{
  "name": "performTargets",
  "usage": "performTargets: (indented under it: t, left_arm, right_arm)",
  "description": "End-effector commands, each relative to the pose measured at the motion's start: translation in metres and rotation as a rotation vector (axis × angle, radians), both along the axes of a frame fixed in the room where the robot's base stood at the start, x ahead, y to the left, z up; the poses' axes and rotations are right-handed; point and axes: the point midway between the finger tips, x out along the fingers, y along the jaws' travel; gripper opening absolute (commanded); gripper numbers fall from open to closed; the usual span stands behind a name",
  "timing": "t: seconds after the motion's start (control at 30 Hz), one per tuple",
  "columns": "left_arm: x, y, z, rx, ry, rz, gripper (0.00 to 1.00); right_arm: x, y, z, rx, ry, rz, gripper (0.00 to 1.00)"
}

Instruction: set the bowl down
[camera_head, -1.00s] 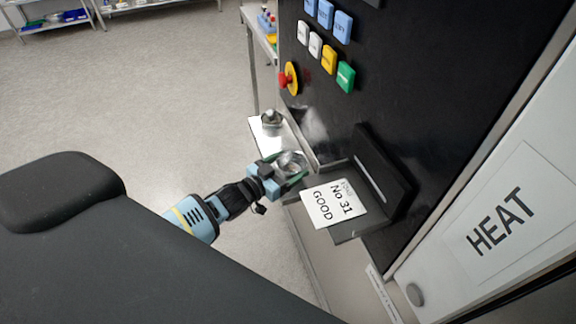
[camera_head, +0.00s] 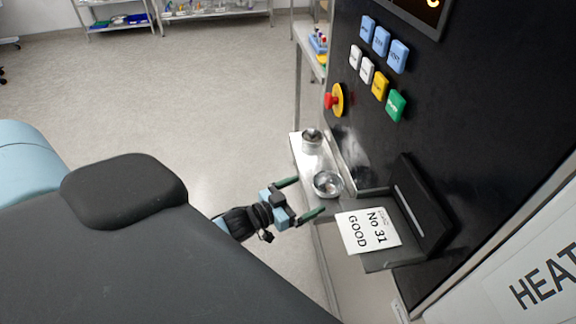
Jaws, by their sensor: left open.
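The metal bowl (camera_head: 328,184) sits upright on the narrow steel shelf (camera_head: 309,160) at the front of the black machine. My left gripper (camera_head: 306,198) is open, just left of the bowl. Its two green fingertips are spread and apart from the bowl, with nothing between them. Small contents inside the bowl are too small to make out. My right gripper is not in view.
A second metal vessel (camera_head: 312,138) stands farther back on the shelf. A red and yellow stop button (camera_head: 335,100) sticks out above. Open floor lies to the left.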

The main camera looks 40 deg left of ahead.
Motion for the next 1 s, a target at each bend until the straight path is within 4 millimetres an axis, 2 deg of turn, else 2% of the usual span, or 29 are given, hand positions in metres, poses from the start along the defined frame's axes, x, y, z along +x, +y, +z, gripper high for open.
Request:
performTargets:
  t: [0.1,0.3,0.8,0.9,0.97,1.0]
  left_arm:
    - [-0.019,0.006,0.000,0.001,0.002,-0.001,1.00]
    - [-0.039,0.013,0.001,0.000,0.000,-0.001,1.00]
    - [-0.046,0.015,0.002,0.000,0.001,0.000,1.00]
    - [-0.059,0.007,-0.012,0.000,0.038,0.007,1.00]
    - [-0.076,-0.004,-0.029,0.004,0.089,0.016,1.00]
    - [-0.092,-0.014,-0.043,0.008,0.133,0.025,1.00]
  right_arm:
    - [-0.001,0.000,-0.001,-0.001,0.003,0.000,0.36]
    - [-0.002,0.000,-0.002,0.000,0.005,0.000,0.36]
    - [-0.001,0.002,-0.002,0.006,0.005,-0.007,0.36]
    - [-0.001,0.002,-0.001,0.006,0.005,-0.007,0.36]
    - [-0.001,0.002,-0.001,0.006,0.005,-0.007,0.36]
    - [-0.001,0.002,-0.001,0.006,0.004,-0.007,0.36]
